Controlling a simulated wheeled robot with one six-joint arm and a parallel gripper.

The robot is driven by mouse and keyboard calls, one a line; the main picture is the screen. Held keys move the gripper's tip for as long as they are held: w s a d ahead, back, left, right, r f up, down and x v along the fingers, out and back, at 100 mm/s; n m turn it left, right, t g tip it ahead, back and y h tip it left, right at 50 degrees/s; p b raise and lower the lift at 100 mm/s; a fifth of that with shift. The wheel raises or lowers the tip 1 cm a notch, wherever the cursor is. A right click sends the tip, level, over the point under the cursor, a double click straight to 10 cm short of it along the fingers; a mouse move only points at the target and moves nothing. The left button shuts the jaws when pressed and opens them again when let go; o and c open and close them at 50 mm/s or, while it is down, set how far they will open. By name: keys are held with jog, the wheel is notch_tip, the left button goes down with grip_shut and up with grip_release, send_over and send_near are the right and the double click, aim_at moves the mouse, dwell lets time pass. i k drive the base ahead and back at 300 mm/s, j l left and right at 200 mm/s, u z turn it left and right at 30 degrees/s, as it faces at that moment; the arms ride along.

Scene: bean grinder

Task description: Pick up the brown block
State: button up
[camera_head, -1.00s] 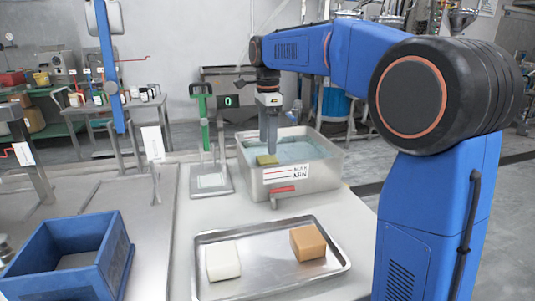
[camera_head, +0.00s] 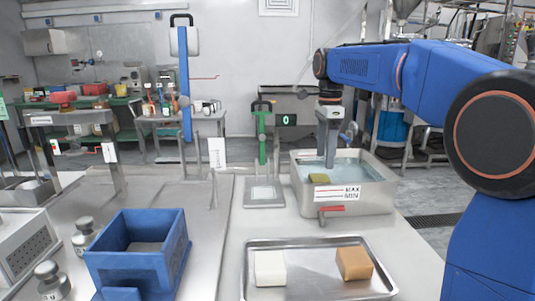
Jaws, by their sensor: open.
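The brown block (camera_head: 354,264) lies on the right side of a shallow metal tray (camera_head: 310,285), on the white table. A white block (camera_head: 270,268) lies on the same tray to its left. My gripper (camera_head: 330,162) points down over the water basin, behind and above the tray and well apart from the brown block. It is open; its fingers look close together at this angle, and nothing shows between them.
The metal water basin (camera_head: 378,197) with a red-handled tap holds an olive block (camera_head: 320,179). A green-handled stand (camera_head: 262,150) is left of it. A blue bin (camera_head: 140,270) and metal weights (camera_head: 84,234) are at the left. Table space between tray and stand is clear.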

aim_at(353, 262)
jog(key=k, duration=0.9)
